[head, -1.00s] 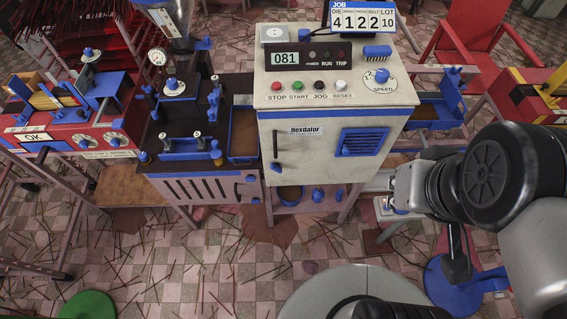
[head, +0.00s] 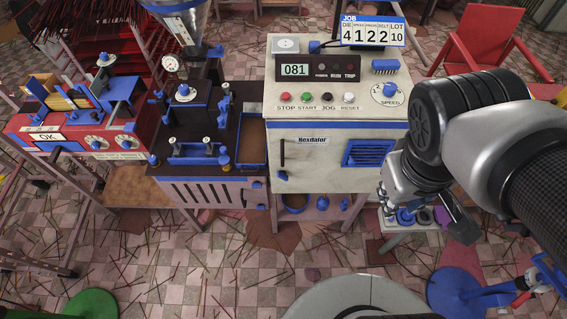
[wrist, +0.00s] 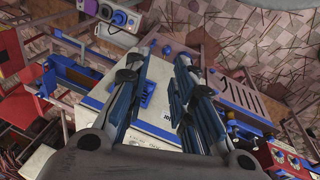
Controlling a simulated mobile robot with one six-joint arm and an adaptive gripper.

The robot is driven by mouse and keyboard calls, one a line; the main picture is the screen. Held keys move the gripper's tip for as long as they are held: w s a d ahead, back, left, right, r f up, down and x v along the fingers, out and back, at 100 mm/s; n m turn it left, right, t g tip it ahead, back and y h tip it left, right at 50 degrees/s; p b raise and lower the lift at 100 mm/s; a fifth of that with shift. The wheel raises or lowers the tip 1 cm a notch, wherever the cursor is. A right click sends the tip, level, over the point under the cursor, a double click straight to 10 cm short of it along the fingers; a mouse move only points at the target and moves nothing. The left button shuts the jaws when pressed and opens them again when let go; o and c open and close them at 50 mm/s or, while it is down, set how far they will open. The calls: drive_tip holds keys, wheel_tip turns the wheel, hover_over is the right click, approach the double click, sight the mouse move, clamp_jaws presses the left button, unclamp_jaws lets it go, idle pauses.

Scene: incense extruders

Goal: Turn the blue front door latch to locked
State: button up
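The white Hexdator cabinet (head: 309,185) stands in the middle of the head view. Its front door carries a dark upright handle (head: 282,153) on the left. A small blue latch (head: 281,175) sits just below that handle; whether it is locked cannot be told. My gripper (head: 464,230) is in front of the cabinet's right side, apart from the latch. In the wrist view my gripper (wrist: 157,62) has its two fingers spread, with nothing held between them. The cabinet (wrist: 158,73) shows between and behind the fingers there; I cannot make out the latch in that view.
A blue louvred vent (head: 368,153) is on the cabinet's right front. A lower machine (head: 215,192) with its own blue knobs adjoins on the left. A small stand with round parts (head: 405,217) is below my wrist. Tiled floor (head: 215,265) littered with sticks lies in front.

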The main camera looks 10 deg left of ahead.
drive_tip(key=shift+o, duration=0.4)
drive_tip(key=w+a+f+n+h+p, duration=0.1)
drive_tip(key=w+a+f+n+h, duration=0.1)
drive_tip(key=n, duration=0.3)
drive_tip(key=w+a+f+n+g+h+p, duration=0.1)
drive_tip(key=w+a+f+n+h+p, duration=0.1)
drive_tip(key=w+n+h, duration=0.2)
drive_tip(key=shift+w+a+f+n, duration=0.25)
drive_tip(key=shift+w+a+n, duration=0.1)
drive_tip(key=shift+w+n, duration=0.35)
drive_tip(key=w+a+f+n+t+p, duration=0.2)
drive_tip(key=a+f+n+t+p, duration=0.4)
drive_tip(key=a+f+n+t, duration=0.9)
drive_tip(key=n+g+y+p, duration=0.15)
drive_tip(key=n+y, duration=0.45)
drive_tip(key=n, duration=0.9)
approach(283, 176)
drive_tip(key=b+x, duration=0.1)
drive_tip(key=x, duration=0.6)
drive_tip(key=shift+w+f+b, duration=0.3)
drive_tip(key=shift+f, duration=0.1)
drive_tip(key=shift+c, duration=0.6)
clamp_jaws()
